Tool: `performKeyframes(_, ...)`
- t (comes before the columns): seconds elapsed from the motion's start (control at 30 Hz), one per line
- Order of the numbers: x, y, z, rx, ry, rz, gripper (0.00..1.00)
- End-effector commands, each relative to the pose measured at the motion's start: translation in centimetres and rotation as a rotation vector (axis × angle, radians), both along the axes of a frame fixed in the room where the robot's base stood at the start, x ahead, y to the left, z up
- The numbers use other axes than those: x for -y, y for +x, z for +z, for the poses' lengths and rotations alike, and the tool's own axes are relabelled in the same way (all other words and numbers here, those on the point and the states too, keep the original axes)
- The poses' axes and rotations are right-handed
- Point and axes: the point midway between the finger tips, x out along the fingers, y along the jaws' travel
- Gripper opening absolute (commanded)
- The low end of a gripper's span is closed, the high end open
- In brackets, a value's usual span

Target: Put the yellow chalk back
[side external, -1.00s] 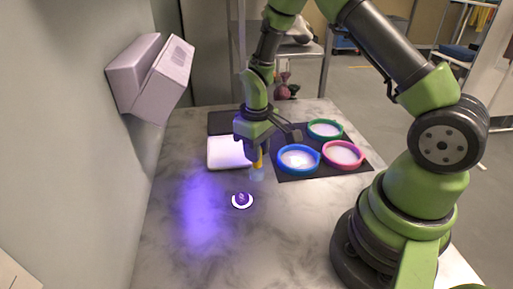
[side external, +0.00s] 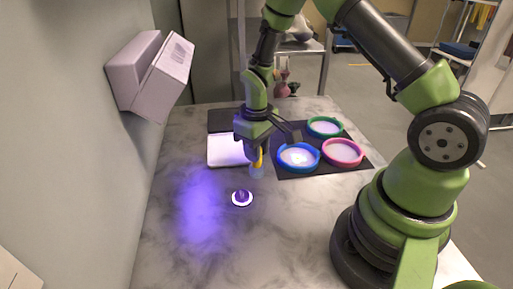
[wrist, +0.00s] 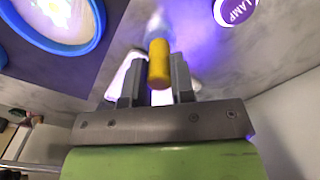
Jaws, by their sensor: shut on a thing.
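My gripper (side external: 257,152) is shut on the yellow chalk (wrist: 158,64), which stands between the two fingers in the wrist view. In the side view the chalk (side external: 258,158) is a small upright yellow stick, its upper part hidden by the fingers. A pale, see-through holder (side external: 256,172) stands on the counter right under the gripper. It shows as a blurry whitish shape (wrist: 157,24) beyond the chalk's tip in the wrist view. The chalk's lower end is at or just within the holder's top; I cannot tell how deep.
A purple lamp button (side external: 242,198) sits on the marble counter nearer the camera. Blue (side external: 298,158), pink (side external: 343,152) and green (side external: 324,126) rimmed dishes stand on a dark mat. A white pad (side external: 226,149) lies left of my gripper. A grey box (side external: 150,75) hangs on the wall.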

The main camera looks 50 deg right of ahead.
Motion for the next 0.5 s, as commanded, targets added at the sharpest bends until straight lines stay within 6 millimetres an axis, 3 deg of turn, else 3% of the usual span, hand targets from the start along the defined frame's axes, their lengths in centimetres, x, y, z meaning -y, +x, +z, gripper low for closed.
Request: performKeyframes(0.5, 0.0, 0.0, -1.1, -0.001, 0.0, 0.0, 0.01)
